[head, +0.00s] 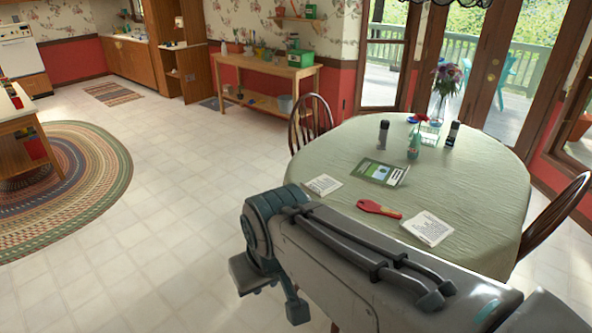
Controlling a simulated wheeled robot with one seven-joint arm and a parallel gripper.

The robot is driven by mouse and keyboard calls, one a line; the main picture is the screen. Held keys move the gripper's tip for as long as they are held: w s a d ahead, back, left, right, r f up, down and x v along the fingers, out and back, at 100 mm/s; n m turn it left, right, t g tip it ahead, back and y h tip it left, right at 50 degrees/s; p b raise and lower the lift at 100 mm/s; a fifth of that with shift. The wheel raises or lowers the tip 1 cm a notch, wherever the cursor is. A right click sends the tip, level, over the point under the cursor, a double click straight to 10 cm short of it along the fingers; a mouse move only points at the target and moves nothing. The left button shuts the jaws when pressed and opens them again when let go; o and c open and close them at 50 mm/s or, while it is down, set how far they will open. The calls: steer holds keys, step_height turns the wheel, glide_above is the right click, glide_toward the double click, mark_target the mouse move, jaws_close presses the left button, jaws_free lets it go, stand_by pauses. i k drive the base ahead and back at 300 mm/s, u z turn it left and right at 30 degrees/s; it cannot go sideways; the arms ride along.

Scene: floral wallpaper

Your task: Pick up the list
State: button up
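Two small white sheets with printed lines lie flat on the round cloth-covered table (335,150) in the head view. One sheet (323,185) is at the table's left edge, and the other sheet (428,229) is nearer the front right. I cannot tell which one is the list. My arm reaches in from the lower right, in front of the table. My gripper (271,291) hangs over the floor to the left of the table. Its two fingers look spread apart, with nothing seen between them. It is away from both sheets.
Two dark shakers and a flower vase (441,96) stand farther back. Wooden chairs (309,121) flank the table.

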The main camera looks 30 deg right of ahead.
mark_target(324, 185)
steer(key=i, duration=3.5)
steer(key=z, duration=2.5)
